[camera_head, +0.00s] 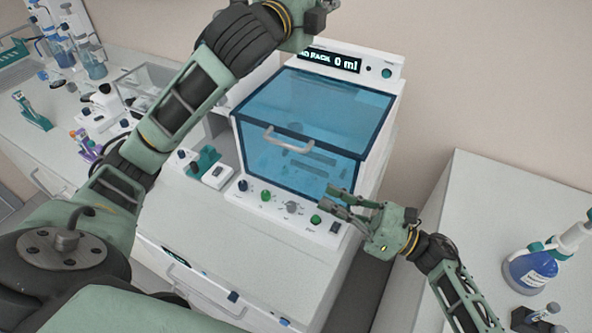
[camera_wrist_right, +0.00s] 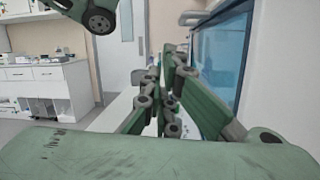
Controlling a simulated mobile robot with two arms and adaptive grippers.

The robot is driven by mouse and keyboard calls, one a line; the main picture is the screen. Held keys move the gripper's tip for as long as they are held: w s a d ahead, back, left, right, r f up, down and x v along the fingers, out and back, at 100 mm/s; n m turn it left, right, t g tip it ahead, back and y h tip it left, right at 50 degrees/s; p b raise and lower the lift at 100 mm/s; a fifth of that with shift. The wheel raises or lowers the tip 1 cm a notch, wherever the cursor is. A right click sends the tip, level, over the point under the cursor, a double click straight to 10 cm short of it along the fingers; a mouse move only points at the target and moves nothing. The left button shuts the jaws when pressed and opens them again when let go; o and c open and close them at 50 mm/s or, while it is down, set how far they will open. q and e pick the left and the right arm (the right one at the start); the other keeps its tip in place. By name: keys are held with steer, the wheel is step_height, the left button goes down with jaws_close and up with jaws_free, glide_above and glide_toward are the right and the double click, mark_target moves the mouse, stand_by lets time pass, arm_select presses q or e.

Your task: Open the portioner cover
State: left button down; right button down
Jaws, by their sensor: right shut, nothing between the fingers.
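The portioner (camera_head: 285,205) is a white box with a blue see-through cover (camera_head: 335,100) that looks closed. A pale bar handle (camera_head: 288,147) sits on the cover's front edge. My right gripper (camera_head: 332,198) is shut and empty, in front of the cover's lower right corner, apart from the handle. In the right wrist view its fingers (camera_wrist_right: 160,95) are together, with the blue cover (camera_wrist_right: 222,62) to their right. My left arm crosses the upper left and leaves at the top; its gripper is out of view.
A control panel with knobs (camera_head: 265,196) runs along the portioner's front. Racks and bottles crowd the left counter. A bottle with blue liquid (camera_head: 530,268) stands on the right counter (camera_head: 490,200), otherwise largely clear. A gap separates the counters.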

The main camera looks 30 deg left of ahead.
steer(key=w+a+r+m+t, duration=0.1)
steer(key=a+r+m+t, duration=0.1)
steer(key=a, duration=0.8)
steer(key=shift+r+t, duration=0.3)
steer(key=shift+r, duration=0.3)
arm_select(q)
steer(key=shift+a, duration=0.1)
arm_select(e)
steer(key=shift+w, duration=0.1)
steer(key=shift+r, duration=0.95)
arm_select(q)
steer(key=c, duration=2.5)
jaws_free()
steer(key=o, duration=0.4)
